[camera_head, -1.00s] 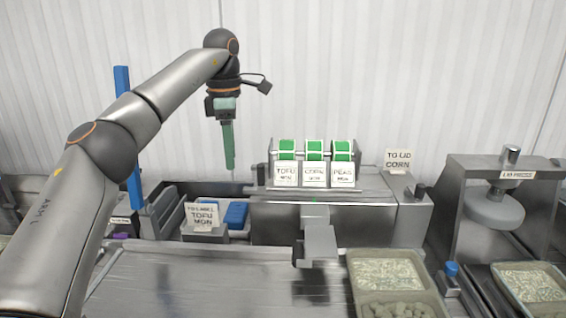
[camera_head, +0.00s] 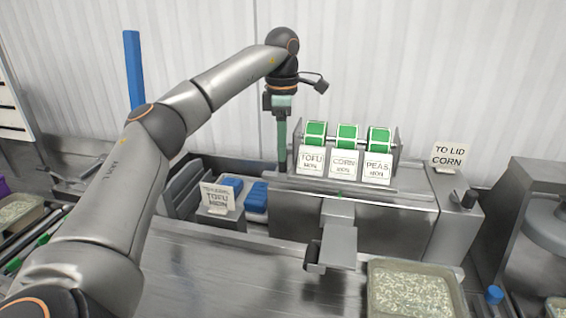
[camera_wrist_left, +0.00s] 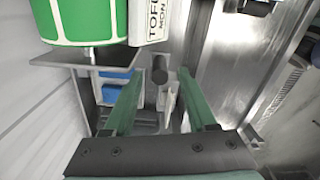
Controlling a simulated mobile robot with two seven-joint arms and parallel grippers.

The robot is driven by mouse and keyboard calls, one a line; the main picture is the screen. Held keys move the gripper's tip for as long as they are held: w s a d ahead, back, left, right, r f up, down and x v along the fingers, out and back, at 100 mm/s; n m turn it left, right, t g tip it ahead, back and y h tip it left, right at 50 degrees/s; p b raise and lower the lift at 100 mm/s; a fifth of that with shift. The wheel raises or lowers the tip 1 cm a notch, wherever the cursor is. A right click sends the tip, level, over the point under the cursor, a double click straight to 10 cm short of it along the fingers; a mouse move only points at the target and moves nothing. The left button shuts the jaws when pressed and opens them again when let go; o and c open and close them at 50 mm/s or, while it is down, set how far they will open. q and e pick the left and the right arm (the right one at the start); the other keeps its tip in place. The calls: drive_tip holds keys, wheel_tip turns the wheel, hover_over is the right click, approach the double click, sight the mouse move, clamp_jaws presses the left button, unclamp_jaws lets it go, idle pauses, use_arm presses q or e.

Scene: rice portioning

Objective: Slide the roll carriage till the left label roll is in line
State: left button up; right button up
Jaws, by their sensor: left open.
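The roll carriage (camera_head: 397,147) on top of the labelling machine holds three green-and-white label rolls in a row. The left label roll (camera_head: 315,134) has a TOFU card below it; the others read CORN and PEAS. A small green mark (camera_head: 340,195) on the machine front is roughly below the middle roll. My left gripper (camera_head: 282,168) points down just beside the carriage's left end, open. In the left wrist view my left gripper (camera_wrist_left: 162,82) shows its two green fingers apart, with a dark round knob (camera_wrist_left: 159,74) between their tips; contact is unclear. The right gripper is out of view.
A TO LABEL TOFU sign (camera_head: 218,197) and blue blocks (camera_head: 257,197) stand left of the machine. A TO LID CORN sign (camera_head: 449,157) stands on its right. A filled tray (camera_head: 372,290) is at the front right. The metal table (camera_head: 215,265) in front is mostly bare.

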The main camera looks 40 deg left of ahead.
sight(283, 174)
use_arm(q)
wheel_tip(283, 174, down, 5)
idle(0.3)
clamp_jaws()
idle(0.4)
idle(1.0)
